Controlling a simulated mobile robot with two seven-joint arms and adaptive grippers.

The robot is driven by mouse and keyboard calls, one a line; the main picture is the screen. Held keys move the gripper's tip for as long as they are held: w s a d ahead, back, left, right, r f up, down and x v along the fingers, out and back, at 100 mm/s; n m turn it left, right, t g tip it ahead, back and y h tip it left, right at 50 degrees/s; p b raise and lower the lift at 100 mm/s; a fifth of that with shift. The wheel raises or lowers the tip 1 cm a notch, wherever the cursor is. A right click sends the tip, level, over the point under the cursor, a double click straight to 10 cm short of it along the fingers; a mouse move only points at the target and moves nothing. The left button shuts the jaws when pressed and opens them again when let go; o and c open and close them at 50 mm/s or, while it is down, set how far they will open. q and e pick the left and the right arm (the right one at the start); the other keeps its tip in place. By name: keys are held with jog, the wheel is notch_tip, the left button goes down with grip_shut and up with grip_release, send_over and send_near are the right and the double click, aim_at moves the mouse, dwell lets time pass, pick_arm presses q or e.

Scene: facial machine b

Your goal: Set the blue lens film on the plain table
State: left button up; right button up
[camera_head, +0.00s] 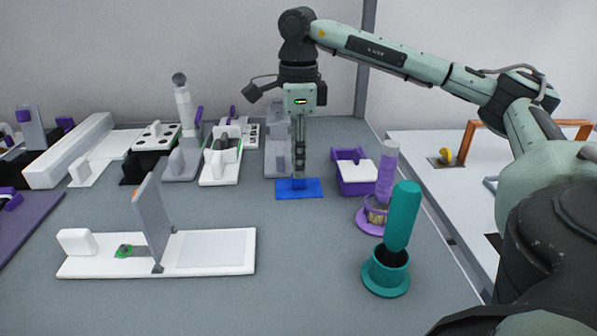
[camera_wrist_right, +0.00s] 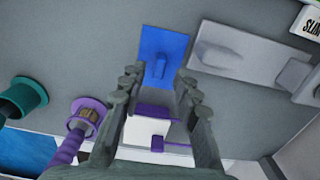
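The blue lens film (camera_head: 313,190) lies flat on the grey table (camera_head: 310,240), near its middle. In the right wrist view the film (camera_wrist_right: 162,40) has a small raised blue tab (camera_wrist_right: 158,70). My right gripper (camera_head: 299,172) points straight down over the film. In the right wrist view its two fingers (camera_wrist_right: 160,76) are apart, one on each side of the tab, with a gap visible. I cannot tell how far the fingertips are above the film. A white table (camera_head: 440,200) stands to the right. My left gripper is not in view.
A purple tray (camera_head: 350,183) with a white block, a purple holder (camera_head: 375,218) and a teal holder (camera_head: 387,276) stand right of the film. A grey plate (camera_head: 277,158) stands close behind. A white base with an upright grey panel (camera_head: 215,232) lies front left.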

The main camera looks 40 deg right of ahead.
notch_tip(320, 180, up, 6)
jog(key=shift+f, duration=0.1)
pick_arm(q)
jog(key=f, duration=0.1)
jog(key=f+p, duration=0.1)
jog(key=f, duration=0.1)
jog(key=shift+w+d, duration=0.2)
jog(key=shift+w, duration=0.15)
pick_arm(e)
notch_tip(320, 180, up, 2)
jog(key=shift+r, duration=0.15)
